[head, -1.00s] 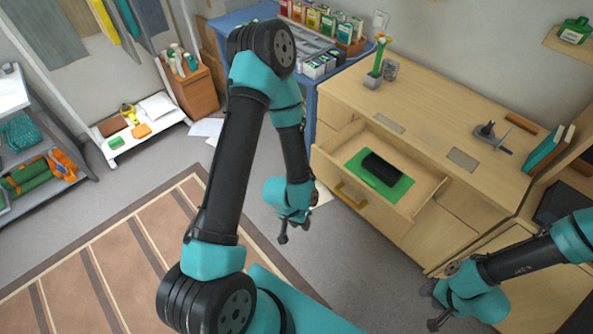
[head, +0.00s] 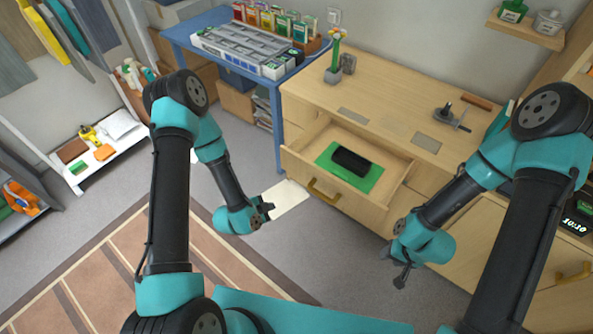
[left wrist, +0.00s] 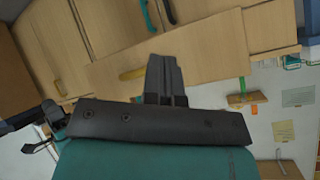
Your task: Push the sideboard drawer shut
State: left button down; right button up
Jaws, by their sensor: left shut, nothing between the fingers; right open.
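The sideboard (head: 390,115) is pale wood, and its drawer (head: 398,170) stands open. A green sheet (head: 330,163) with a black object (head: 352,161) on it lies inside. The drawer front carries a yellow handle (head: 323,192), which also shows in the left wrist view (left wrist: 132,74). My left gripper (head: 269,208) is shut and empty, in front of the drawer, pointing towards its front and apart from it in the head view. In the left wrist view its shut fingers (left wrist: 165,72) overlap the drawer front (left wrist: 205,62); contact is unclear. My right gripper (head: 401,280) is open, low in front of the sideboard, right of the drawer.
A white sheet (head: 288,203) lies on the floor by the drawer.

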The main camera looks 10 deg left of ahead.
aim_at(302, 166)
pick_arm(q)
jog(key=w+r+m+t, duration=0.1)
jog(key=m+t, duration=0.1)
jog(key=m, duration=0.1)
jog(key=w+d+r+m+t+h, duration=0.1)
jog(key=m+t, duration=0.2)
jog(key=w+r+m+t, duration=0.1)
jog(key=m+t, duration=0.1)
jog(key=m, duration=0.2)
jog(key=shift+d+r+h, duration=0.2)
jog(key=shift+r+h, duration=0.05)
jog(key=shift+h, duration=0.15)
jog(key=x, duration=1.3)
jog(key=shift+w+d+r, duration=0.2)
jog(key=shift+w, duration=0.25)
